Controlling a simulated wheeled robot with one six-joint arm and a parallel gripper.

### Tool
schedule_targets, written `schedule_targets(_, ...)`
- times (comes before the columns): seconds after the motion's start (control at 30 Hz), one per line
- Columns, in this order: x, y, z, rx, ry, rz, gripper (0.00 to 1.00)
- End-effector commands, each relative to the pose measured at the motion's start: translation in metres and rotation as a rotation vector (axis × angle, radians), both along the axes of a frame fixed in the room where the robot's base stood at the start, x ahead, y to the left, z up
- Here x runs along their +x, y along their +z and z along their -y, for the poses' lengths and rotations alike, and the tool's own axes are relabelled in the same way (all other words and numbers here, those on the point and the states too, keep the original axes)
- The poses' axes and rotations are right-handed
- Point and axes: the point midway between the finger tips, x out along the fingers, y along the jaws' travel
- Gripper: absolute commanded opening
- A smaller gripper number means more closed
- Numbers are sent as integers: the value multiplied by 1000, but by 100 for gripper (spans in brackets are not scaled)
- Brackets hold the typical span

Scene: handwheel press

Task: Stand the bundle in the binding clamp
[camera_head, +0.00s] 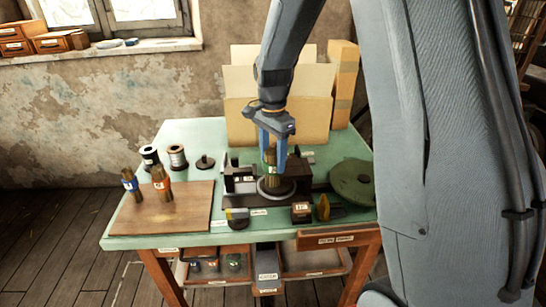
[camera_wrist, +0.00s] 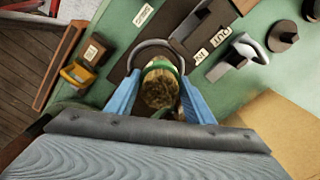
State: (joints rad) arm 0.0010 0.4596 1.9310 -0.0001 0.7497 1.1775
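A brown bundle (camera_head: 270,157) stands roughly upright between the two blue fingers of my gripper (camera_head: 272,160). In the wrist view the top of the bundle (camera_wrist: 160,89) shows, with a green band behind it, and a finger of my gripper (camera_wrist: 160,98) lies close against each side. The gripper looks shut on it. The binding clamp has a dark base and a grey ring (camera_head: 262,193). The bundle is over or within the ring, whose far arc also shows in the wrist view (camera_wrist: 150,43). The bundle's foot is hidden, so I cannot tell whether it rests on the base.
Two more bundles, one blue-banded (camera_head: 130,185) and one orange-banded (camera_head: 161,182), stand on a wooden board (camera_head: 185,215) at left. Spools (camera_head: 177,157) stand behind it. A green disc (camera_head: 352,182) lies at right. Small blocks (camera_head: 301,212) line the front; cardboard (camera_head: 300,110) stands behind.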

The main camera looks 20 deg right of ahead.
Motion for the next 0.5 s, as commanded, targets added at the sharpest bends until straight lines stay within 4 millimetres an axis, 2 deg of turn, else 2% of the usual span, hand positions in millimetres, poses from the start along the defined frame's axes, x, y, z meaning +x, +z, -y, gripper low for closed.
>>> schedule_targets(0.03,0,0,0,0,0,-1,56)
schedule_targets(0.1,0,0,0,0,0,-1,66)
schedule_targets(0.37,0,0,0,0,0,-1,66)
schedule_targets(0.5,1,7,0,-1,0,1,66)
